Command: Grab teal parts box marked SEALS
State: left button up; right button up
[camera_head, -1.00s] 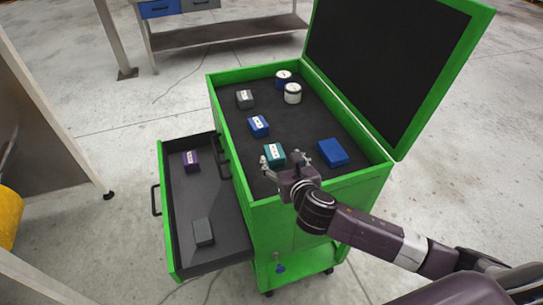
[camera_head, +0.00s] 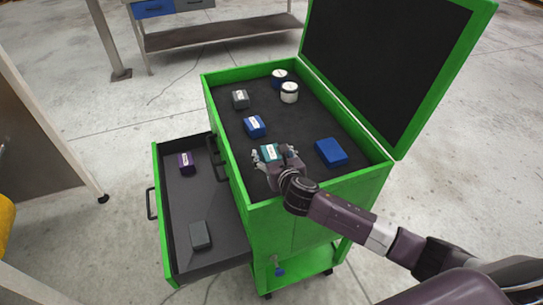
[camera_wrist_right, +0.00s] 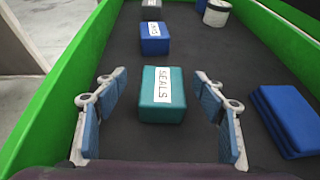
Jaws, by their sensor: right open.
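The teal parts box marked SEALS (camera_wrist_right: 162,105) sits on the dark top of the green tool cabinet; it also shows in the head view (camera_head: 268,152), partly covered by my gripper. My right gripper (camera_wrist_right: 161,125) is open, one finger on each side of the box with a gap on both sides. In the head view my right gripper (camera_head: 277,157) is over the cabinet top at the box's near side. My left gripper is not in view.
A blue marked box (camera_head: 255,127), a grey box (camera_head: 240,99) and two round tins stand farther back. A plain blue box (camera_head: 331,152) lies to the right. The open drawer (camera_head: 197,215) holds a purple box (camera_head: 186,163) and a grey box (camera_head: 200,236). The raised lid (camera_head: 392,62) stands at right.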

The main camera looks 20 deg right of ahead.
aim_at(270, 147)
jog(key=shift+w+d+f+p, duration=0.15)
jog(key=shift+w+p, duration=0.15)
jog(key=shift+w, duration=0.35)
jog(key=shift+x, duration=1.85)
jog(key=c, duration=1.4)
